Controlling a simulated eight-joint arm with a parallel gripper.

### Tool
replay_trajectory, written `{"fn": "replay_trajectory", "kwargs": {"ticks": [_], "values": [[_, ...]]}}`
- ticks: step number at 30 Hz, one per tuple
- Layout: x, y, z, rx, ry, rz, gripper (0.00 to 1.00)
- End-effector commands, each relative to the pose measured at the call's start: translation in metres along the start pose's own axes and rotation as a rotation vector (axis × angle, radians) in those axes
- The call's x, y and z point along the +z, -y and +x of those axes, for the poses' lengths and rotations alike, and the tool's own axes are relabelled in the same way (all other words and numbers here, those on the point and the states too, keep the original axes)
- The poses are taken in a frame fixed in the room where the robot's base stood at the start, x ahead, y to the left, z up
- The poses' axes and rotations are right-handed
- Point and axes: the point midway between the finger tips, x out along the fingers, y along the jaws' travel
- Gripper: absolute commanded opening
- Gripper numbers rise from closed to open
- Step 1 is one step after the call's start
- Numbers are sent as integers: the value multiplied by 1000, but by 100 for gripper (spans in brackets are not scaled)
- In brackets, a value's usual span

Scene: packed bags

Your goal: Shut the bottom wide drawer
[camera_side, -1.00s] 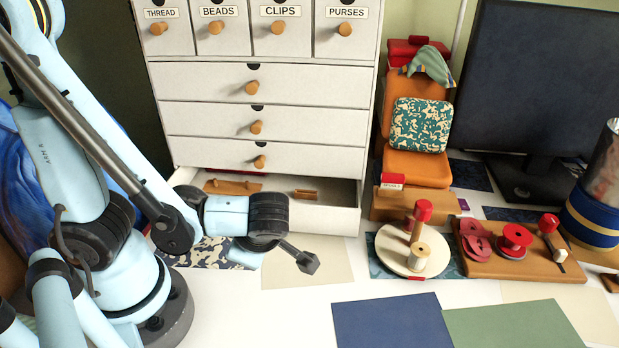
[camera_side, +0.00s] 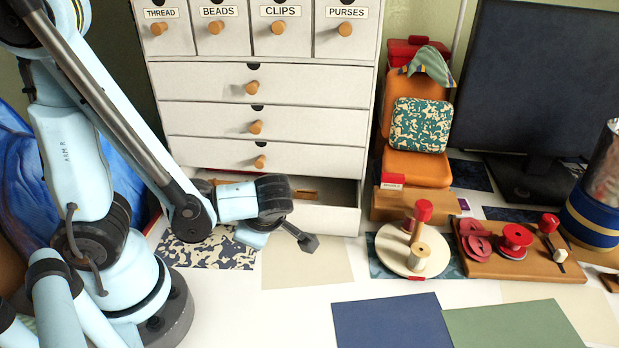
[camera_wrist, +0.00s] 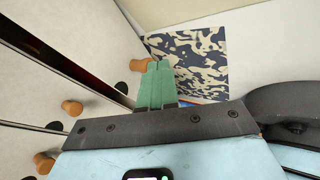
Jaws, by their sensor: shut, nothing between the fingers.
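The bottom wide drawer (camera_side: 330,220) of the white cabinet is pulled open in the side view, with brown items visible inside. My gripper is at the left part of its front and hides some of it. I cannot make out the fingers in the side view. In the wrist view my gripper (camera_wrist: 155,85) shows as green fingers held together, with nothing between them. A wooden knob (camera_wrist: 138,65), seemingly the bottom drawer's, is beside the fingertips. Whether they touch is unclear. A dark gap (camera_wrist: 75,65) marks the drawer's opening.
Three shut wide drawers (camera_side: 300,117) and small labelled drawers (camera_side: 280,45) are above. A patterned sheet (camera_side: 205,253) lies before the cabinet. A round board (camera_side: 395,260) with spools and an orange case (camera_side: 417,167) stand to the right.

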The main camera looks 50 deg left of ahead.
Motion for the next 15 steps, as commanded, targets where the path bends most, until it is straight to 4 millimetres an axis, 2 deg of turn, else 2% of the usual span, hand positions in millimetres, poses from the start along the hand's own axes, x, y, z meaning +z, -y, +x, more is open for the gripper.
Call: {"fn": "replay_trajectory", "kwargs": {"ticks": [5, 15], "values": [[1, -14, 7, -4, -1, -5, 0], [1, -71, 37, -2, -2, -6, 0]]}}
